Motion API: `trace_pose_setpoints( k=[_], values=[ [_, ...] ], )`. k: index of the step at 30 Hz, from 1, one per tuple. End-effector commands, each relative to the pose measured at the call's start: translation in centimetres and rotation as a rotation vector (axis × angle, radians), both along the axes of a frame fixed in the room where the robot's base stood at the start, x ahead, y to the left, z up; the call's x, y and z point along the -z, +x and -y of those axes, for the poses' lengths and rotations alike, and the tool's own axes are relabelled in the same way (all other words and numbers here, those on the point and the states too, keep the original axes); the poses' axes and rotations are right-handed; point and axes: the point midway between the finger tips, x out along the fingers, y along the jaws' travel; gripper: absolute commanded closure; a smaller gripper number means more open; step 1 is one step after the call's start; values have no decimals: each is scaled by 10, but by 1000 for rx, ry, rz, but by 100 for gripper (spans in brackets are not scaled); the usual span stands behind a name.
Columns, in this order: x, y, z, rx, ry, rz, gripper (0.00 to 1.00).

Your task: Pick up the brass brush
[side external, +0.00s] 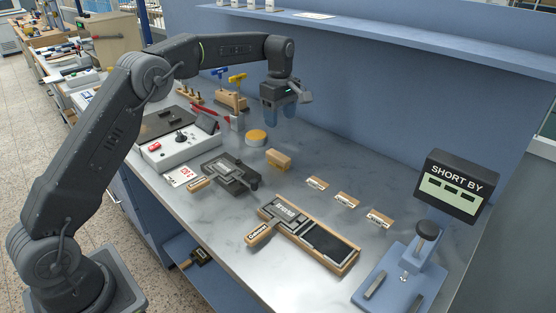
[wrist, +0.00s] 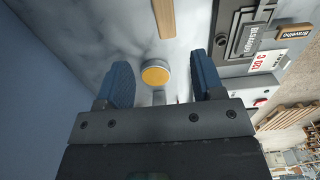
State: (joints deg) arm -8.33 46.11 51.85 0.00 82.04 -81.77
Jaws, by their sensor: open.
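My gripper (side external: 280,115) hangs above the back of the bench, fingers pointing down, open and empty. Its two blue fingers also frame the wrist view. In the wrist view the same wooden piece (wrist: 163,18) is at the top edge, partly cut off. A round tin with an orange-yellow top (side external: 256,137) stands beside it, and shows between the fingers in the wrist view (wrist: 155,75).
A dark clamp-like holder (side external: 231,173) lies to the left, and a wooden-framed tray (side external: 337,247) in front. Several small labelled blocks (side external: 346,199) lie to the right. A blue stand with a display (side external: 452,184) is at far right. A shelf (side external: 400,36) runs along the back wall.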

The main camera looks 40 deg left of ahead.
Motion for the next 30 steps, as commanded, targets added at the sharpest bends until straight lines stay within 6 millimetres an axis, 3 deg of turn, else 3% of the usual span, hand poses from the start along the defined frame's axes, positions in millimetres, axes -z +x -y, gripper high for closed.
trace_pose_setpoints(
  k=[12,20,30],
  values=[
    [72,-1,0,0,-1,-3,38],
    [91,-3,0,1,0,-3,38],
    [133,-7,-1,1,0,-1,38]
  ],
)
